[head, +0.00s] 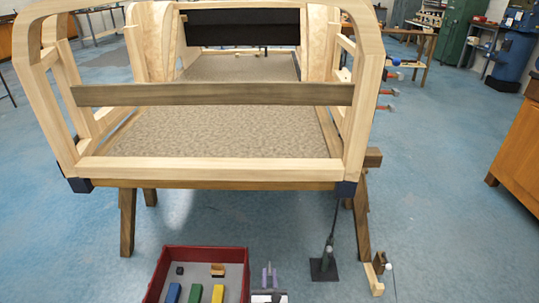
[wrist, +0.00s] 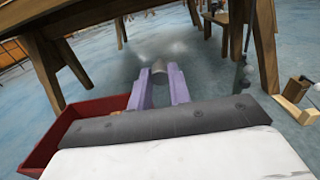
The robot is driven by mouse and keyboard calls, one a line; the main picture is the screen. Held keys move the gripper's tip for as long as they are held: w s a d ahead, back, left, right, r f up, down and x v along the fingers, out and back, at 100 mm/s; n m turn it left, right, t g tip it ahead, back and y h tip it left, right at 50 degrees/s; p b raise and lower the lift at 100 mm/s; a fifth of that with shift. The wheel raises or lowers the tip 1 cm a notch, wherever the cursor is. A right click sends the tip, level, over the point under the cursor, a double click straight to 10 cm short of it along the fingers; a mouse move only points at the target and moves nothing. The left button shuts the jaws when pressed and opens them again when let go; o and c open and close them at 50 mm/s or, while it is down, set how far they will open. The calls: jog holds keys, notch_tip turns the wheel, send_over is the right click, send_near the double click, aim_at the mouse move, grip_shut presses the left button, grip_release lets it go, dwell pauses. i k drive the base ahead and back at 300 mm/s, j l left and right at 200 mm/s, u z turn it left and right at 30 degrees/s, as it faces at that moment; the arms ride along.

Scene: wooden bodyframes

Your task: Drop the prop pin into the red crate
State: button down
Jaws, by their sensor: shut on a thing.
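The red crate (head: 205,250) stands on the floor at the bottom of the head view, left of my gripper. Its left part also shows in the wrist view (wrist: 52,131). My gripper (head: 269,268) has purple fingers and is just right of the crate's right wall in the head view. In the wrist view my gripper (wrist: 158,72) is shut on a small grey rounded piece, which I take as the prop pin (wrist: 159,66). Most of the pin is hidden between the fingers, and it is too small to make out in the head view.
The crate holds several small blocks, including a blue one (head: 173,293) and a yellow one (head: 218,294). A wooden bodyframe (head: 210,170) on trestle legs stands behind. A dark stand (head: 325,267) and a wooden block (head: 374,279) are to the right.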

aim_at(208, 285)
jog(key=k+j, duration=0.1)
jog(key=j, duration=0.65)
jog(key=k+j, duration=0.1)
jog(key=j, duration=0.65)
